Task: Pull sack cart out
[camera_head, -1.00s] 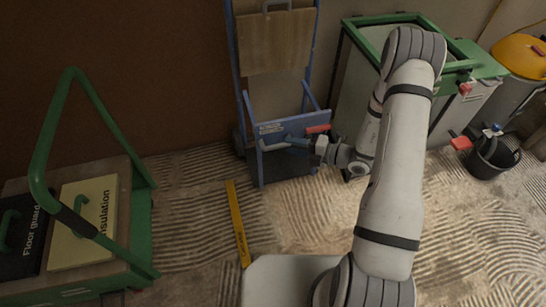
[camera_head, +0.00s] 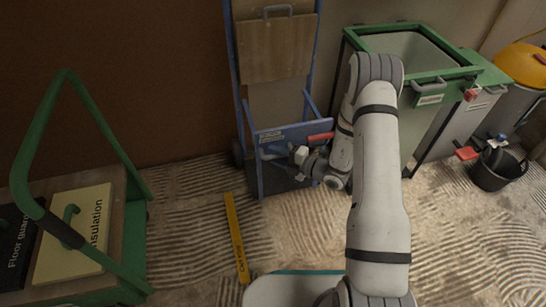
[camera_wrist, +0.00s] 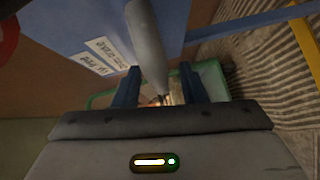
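The sack cart (camera_head: 328,96) is a blue upright frame against the brown wall, with a wooden board (camera_head: 275,50) strapped on its upper part. A blue panel (camera_head: 312,131) with a small label and a red grip (camera_head: 321,137) crosses its lower front. A grey bar handle (camera_head: 272,156) sticks out there. My gripper (camera_head: 284,158) is at this handle. In the wrist view the two dark blue fingers of my gripper (camera_wrist: 159,70) stand apart, with the grey bar (camera_wrist: 146,35) between them. Gaps show beside the bar, so the fingers do not look closed on it.
A green-framed trolley (camera_head: 137,218) stands at left. A green-rimmed bin (camera_head: 425,85) stands close on the cart's right, and a black bucket (camera_head: 489,176) stands further right. Floor in front is mostly clear.

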